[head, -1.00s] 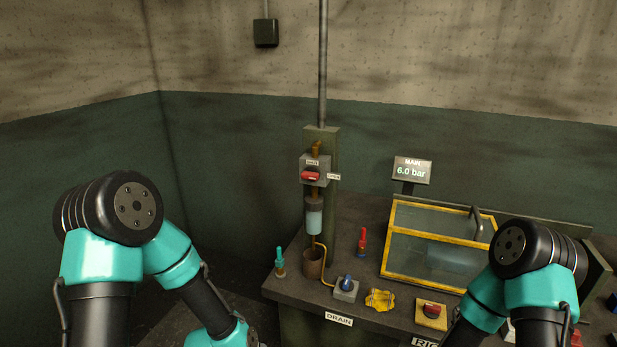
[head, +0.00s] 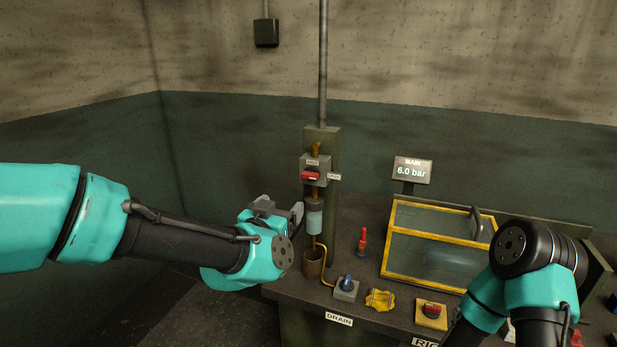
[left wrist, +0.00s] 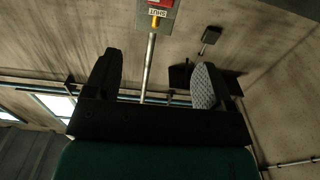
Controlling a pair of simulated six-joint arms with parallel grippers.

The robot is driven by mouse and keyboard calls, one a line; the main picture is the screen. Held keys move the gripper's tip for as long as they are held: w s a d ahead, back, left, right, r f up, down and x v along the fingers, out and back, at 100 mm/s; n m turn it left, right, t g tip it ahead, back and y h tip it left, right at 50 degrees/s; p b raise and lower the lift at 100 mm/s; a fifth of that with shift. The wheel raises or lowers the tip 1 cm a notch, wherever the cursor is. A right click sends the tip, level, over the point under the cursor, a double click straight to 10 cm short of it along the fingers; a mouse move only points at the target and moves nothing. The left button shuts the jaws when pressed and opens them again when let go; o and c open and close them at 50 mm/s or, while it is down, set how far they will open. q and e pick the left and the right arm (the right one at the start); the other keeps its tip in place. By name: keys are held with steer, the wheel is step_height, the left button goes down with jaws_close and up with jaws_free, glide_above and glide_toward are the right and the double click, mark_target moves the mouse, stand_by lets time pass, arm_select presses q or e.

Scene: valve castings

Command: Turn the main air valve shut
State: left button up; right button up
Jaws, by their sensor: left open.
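The main air valve is a grey box with a red handle (head: 311,176), fixed to the green post (head: 323,137). The handle lies roughly level, with a small label above it and one to its right. A display (head: 412,170) reads MAIN 6.0 bar. My left gripper (head: 283,208) is below and left of the valve, apart from it and empty. In the left wrist view its two fingers (left wrist: 155,78) stand wide open. The valve box (left wrist: 168,19) with its SHUT label shows beyond them, cut off by the top edge. My right gripper is out of view.
A clear filter bowl (head: 314,217) hangs under the valve, close to my left gripper. On the bench are a blue drain knob (head: 346,284), a red-handled valve (head: 362,242), a yellow cloth (head: 380,300), a red switch on a yellow plate (head: 431,313) and a yellow-framed glass case (head: 440,250).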

mark_target(308, 176)
arm_select(q)
steer(key=x, duration=1.7)
steer(key=shift+w+d+f, duration=0.1)
steer(key=shift+w, duration=0.1)
steer(key=c, duration=0.9)
